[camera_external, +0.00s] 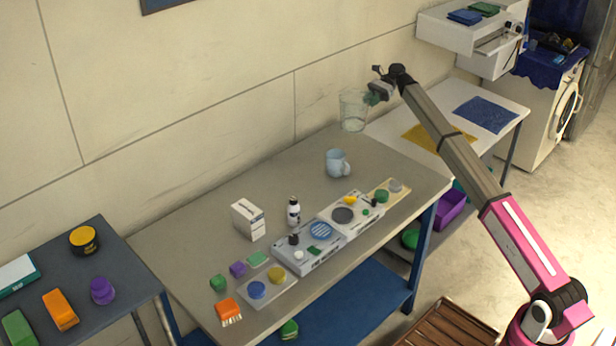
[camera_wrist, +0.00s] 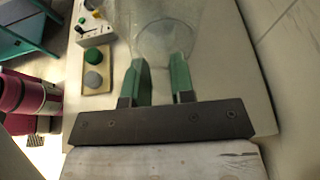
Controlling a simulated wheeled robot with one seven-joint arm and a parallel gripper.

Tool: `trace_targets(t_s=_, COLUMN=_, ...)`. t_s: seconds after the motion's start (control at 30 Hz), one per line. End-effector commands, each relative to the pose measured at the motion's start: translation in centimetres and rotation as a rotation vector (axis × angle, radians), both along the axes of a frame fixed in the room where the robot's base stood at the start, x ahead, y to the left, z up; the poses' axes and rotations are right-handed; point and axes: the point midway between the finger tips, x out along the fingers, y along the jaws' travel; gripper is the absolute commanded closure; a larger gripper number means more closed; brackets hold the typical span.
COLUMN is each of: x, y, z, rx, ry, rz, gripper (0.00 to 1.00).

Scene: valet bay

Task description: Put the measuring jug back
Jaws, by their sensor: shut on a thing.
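The measuring jug (camera_external: 353,112) is a clear, see-through vessel. It is upright at the back right of the grey table, near the wall. My gripper (camera_external: 374,97) reaches it from the right and is shut on its near side. In the wrist view the jug (camera_wrist: 168,38) fills the top middle, and the green fingertips of my gripper (camera_wrist: 163,75) meet its wall. I cannot tell whether the jug's base touches the table or is slightly above it.
A light blue mug (camera_external: 337,162) stands in front of the jug on the grey table (camera_external: 190,230). Polishing machines (camera_external: 308,246), a white box (camera_external: 248,220) and a small bottle (camera_external: 294,212) are nearer. A white table with yellow (camera_external: 437,137) and blue cloths (camera_external: 486,115) is at right.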

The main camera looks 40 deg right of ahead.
Motion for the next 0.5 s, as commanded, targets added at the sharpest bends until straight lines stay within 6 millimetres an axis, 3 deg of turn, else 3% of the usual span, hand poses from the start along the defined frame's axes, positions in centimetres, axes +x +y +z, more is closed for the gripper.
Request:
trace_targets(t_s=0.27, x=1.2, y=8.8, z=0.0, rx=-0.002, ry=0.001, rz=0.013, gripper=1.00)
trace_targets(t_s=0.5, x=1.7, y=19.2, z=-0.1, rx=-0.004, ry=0.003, rz=0.024, gripper=1.00)
